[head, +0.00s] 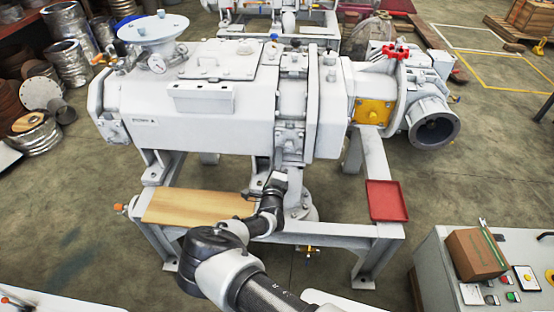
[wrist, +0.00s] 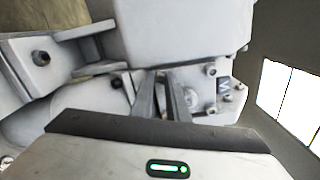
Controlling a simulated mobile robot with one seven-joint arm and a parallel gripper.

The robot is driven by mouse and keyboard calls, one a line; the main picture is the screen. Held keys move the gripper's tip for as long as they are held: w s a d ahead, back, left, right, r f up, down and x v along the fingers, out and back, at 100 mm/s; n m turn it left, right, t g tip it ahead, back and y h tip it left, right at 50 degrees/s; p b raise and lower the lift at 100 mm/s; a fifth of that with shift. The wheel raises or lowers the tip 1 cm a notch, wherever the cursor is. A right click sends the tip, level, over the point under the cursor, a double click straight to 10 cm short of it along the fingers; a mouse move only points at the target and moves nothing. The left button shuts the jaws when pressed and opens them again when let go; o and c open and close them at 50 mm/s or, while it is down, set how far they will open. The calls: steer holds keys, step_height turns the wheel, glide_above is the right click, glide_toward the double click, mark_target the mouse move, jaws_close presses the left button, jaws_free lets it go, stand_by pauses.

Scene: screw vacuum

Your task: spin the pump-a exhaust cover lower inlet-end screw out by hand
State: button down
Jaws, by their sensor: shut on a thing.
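The pump (head: 200,112) is a large light grey machine on a grey frame in the head view. My gripper (head: 274,184) is at its lower front, under the flange joint right of the main body. In the wrist view, my gripper (wrist: 163,78) has its two narrow fingers close together against the pump's underside. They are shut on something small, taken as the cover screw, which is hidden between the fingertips. A light grey plate (wrist: 226,92) with several small screws, one of them a dark-socketed screw (wrist: 211,70), lies just right of the fingers.
A wooden board (head: 195,206) lies on the frame left of my arm. A red tray (head: 387,200) sits on the frame at right. A control cabinet (head: 440,262) with a cardboard box (head: 476,254) stands at lower right. A grey bracket (wrist: 40,57) lies left of the fingers.

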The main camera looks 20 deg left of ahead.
steer(key=shift+w+r+n, duration=0.1)
steer(key=shift+n, duration=1.6)
steer(key=c, duration=1.7)
jaws_free()
steer(key=p+v, duration=0.2)
steer(key=v, duration=1.5)
steer(key=shift+s+p, duration=0.25)
steer(key=shift+p, duration=0.15)
